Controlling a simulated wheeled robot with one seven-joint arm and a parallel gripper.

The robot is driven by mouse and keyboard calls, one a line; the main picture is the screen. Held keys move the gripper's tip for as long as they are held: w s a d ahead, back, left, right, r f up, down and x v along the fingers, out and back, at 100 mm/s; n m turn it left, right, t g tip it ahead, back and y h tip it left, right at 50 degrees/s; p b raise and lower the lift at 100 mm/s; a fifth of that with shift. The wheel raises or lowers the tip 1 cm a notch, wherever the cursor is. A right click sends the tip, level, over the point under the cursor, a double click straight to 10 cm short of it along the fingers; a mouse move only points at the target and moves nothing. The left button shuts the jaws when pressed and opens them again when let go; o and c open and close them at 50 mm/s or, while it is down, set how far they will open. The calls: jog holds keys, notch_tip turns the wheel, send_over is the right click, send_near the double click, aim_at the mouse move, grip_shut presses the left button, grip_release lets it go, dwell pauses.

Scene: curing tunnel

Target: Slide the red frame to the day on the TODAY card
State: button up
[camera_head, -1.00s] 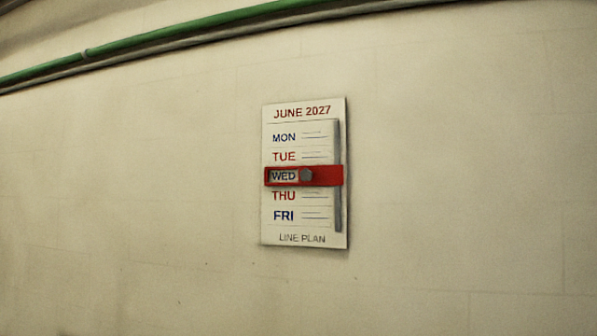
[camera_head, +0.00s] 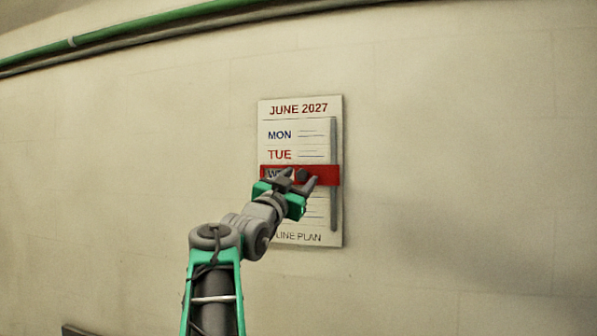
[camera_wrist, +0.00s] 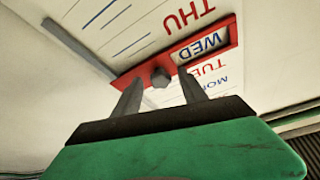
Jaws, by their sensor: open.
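The red frame (camera_head: 325,175) sits across the WED row of the white week board (camera_head: 332,107) on the wall. In the wrist view the red frame (camera_wrist: 219,55) has WED in its window. Its grey knob (camera_wrist: 160,77) sticks out from the red bar; it looks dark in the head view (camera_head: 303,175). A grey vertical rail (camera_head: 334,140) runs down the board's right side. My gripper (camera_head: 296,179) is open in front of the frame, and in the wrist view its fingers (camera_wrist: 160,86) stand either side of the knob. I cannot tell whether they touch it. No TODAY card shows.
A green pipe (camera_head: 150,20) runs along the wall high above the board. The wall (camera_head: 460,180) right of the board is bare. A dark edge (camera_head: 80,330) shows at the bottom left.

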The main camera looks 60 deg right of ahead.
jog(key=shift+c, duration=0.3)
grip_shut()
dwell(0.3)
dwell(0.8)
